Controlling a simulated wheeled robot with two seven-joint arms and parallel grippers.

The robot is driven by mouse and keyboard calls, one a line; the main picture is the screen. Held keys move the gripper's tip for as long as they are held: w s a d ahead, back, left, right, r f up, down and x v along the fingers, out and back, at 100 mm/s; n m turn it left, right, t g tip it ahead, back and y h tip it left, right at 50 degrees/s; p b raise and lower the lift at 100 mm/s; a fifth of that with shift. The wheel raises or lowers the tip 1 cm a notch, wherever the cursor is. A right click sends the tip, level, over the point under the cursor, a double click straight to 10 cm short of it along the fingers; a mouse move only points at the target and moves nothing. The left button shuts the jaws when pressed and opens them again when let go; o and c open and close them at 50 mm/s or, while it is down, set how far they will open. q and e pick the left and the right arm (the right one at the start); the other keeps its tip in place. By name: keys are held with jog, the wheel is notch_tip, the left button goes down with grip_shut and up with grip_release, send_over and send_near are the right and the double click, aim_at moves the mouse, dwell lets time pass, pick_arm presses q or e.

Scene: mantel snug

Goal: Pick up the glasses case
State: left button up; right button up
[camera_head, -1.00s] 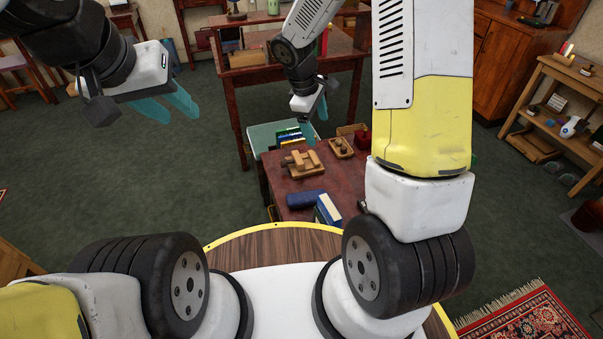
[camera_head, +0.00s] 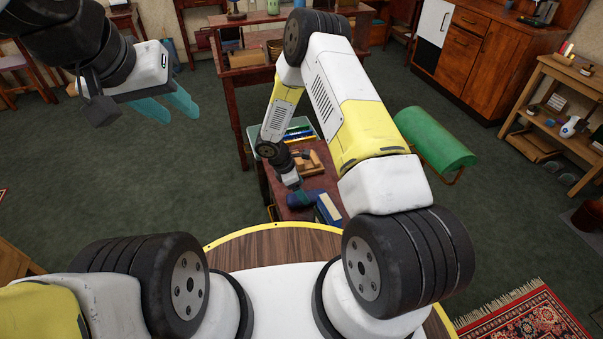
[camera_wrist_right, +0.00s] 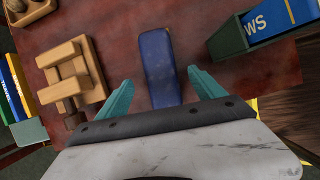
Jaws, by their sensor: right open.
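The glasses case (camera_head: 301,199) is a long dark blue box lying on the reddish-brown table (camera_wrist_right: 228,82). In the right wrist view the case (camera_wrist_right: 156,62) lies lengthwise between the two teal fingers of my right gripper (camera_wrist_right: 161,86). The fingers are open, with a gap on each side of the case, and the case's near end runs toward the gripper's palm. In the head view my right gripper (camera_head: 295,186) is right over the case and partly hides it. My left gripper (camera_head: 176,100) is open and empty, raised over the floor at the left.
A wooden puzzle-like object (camera_wrist_right: 75,72) on a tray stands left of the case in the wrist view. A dark green holder (camera_wrist_right: 228,40) with blue books stands to its right. More books (camera_wrist_right: 14,90) show at the left edge. A green rounded object (camera_head: 430,138) stands beyond my right arm.

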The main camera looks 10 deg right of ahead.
jog(key=x, duration=0.5)
jog(key=shift+d, duration=0.1)
jog(key=shift+r, duration=0.15)
jog(key=c, duration=1.5)
